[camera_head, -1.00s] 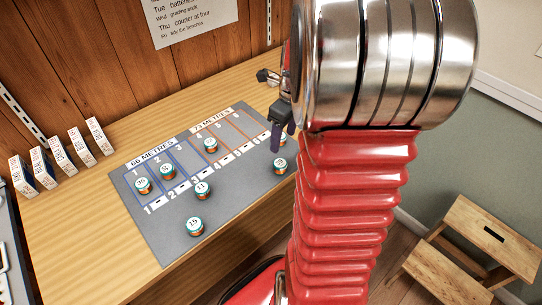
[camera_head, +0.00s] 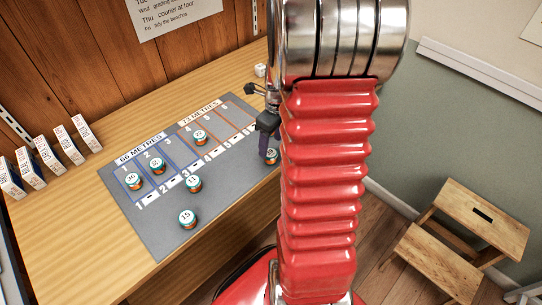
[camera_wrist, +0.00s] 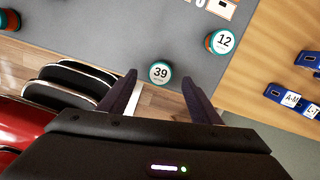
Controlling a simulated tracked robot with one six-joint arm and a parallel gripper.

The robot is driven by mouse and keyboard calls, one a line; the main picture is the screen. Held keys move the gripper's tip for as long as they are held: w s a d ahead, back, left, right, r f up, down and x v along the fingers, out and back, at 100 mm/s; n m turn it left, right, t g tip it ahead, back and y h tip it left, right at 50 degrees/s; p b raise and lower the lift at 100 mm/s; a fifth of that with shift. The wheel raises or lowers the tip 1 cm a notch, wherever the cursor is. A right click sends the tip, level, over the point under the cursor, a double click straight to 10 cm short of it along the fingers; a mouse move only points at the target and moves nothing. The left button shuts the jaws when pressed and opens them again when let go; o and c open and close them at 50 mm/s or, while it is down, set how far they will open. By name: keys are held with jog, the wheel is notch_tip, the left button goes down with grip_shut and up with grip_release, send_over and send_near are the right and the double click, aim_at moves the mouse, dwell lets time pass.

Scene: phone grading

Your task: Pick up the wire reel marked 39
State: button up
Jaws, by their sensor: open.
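The wire reel marked 39 (camera_wrist: 160,72) stands upright on the grey mat, with its white-topped, teal-rimmed face up. In the wrist view it lies between and slightly beyond the two open fingertips of my gripper (camera_wrist: 160,86), with nothing held. In the head view my gripper (camera_head: 266,143) is over the mat's right part, close above a reel (camera_head: 271,157) near the front edge that appears to be this one; its number is too small to read surely. Whether the fingers reach down around it cannot be told.
A reel marked 12 (camera_wrist: 222,41) stands close by on the right in the wrist view. Several other reels, including 15 (camera_head: 187,218), stand on the mat (camera_head: 160,239). Small boxes (camera_head: 84,134) line the bench's left. A step stool (camera_head: 480,222) is on the floor.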

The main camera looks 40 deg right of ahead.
aim_at(270, 152)
jog(key=shift+f, duration=0.55)
jog(key=shift+w+f, duration=0.15)
jog(key=shift+f, duration=2.45)
jog(key=c, duration=1.1)
jog(key=shift+r, duration=0.1)
notch_tip(270, 152, up, 10)
jog(key=shift+f, duration=0.1)
